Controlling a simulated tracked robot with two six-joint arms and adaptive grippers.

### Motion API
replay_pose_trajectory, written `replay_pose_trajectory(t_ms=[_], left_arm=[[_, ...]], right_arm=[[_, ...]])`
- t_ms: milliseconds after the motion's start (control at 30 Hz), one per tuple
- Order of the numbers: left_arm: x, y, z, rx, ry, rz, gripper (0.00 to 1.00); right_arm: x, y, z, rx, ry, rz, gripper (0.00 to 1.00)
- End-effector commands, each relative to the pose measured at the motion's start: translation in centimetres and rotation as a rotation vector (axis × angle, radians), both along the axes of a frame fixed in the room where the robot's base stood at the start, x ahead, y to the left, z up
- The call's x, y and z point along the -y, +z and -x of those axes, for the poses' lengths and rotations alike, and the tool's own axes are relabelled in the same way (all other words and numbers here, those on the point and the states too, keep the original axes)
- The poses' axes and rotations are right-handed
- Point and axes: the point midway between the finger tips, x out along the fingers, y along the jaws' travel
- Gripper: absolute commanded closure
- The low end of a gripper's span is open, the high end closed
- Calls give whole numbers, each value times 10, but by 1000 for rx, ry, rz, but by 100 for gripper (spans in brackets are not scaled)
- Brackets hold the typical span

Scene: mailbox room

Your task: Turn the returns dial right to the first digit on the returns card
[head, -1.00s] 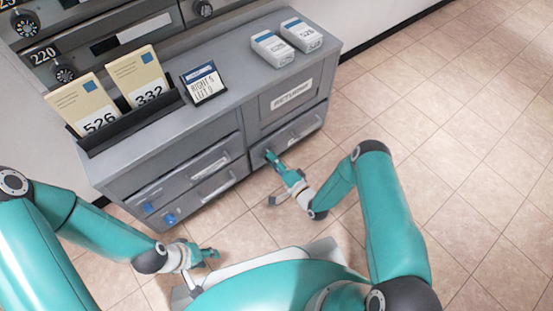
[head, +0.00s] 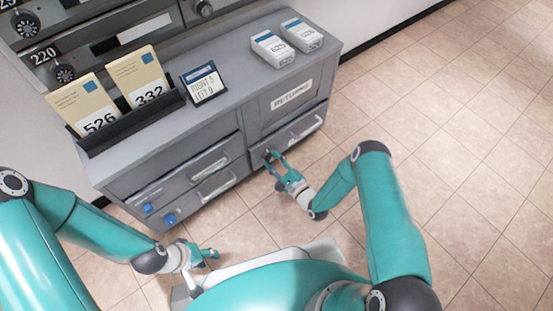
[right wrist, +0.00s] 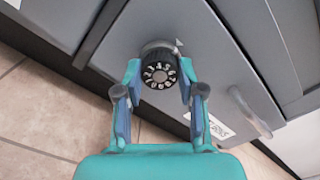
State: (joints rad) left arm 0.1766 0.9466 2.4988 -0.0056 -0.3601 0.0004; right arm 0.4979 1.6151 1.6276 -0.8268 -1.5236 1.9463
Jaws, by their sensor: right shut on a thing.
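The returns dial (right wrist: 160,72) is a round black knob with pale digits around its face, set on a grey cabinet drawer front. In the right wrist view my right gripper (right wrist: 160,75) has a finger on each side of it and is shut on it. In the head view that gripper (head: 271,157) is at the lower right drawer and mostly hides the dial. The returns card (head: 203,83) stands on the cabinet top, with a RIGHT line above a LEFT line; its digits are too small to read surely. My left gripper (head: 213,256) is open and empty above the floor.
A black holder (head: 135,125) with cards 526 and 332 stands on the cabinet top (head: 235,105). Two white boxes (head: 287,42) sit at its right end. A drawer handle (right wrist: 248,112) is beside the dial. The floor to the right is clear.

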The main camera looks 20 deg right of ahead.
Motion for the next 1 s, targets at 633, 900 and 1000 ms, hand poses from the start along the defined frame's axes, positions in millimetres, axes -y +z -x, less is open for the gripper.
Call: replay_pose_trajectory(t_ms=[633,900,1000], left_arm=[[0,0,0,0,0,0,60],[0,0,0,0,0,0,60],[0,0,0,0,0,0,60]], right_arm=[[7,-2,-2,-50,-18,-122,96],[6,-2,-1,-49,-16,-122,43],[4,-2,-1,-49,-13,-123,36]])
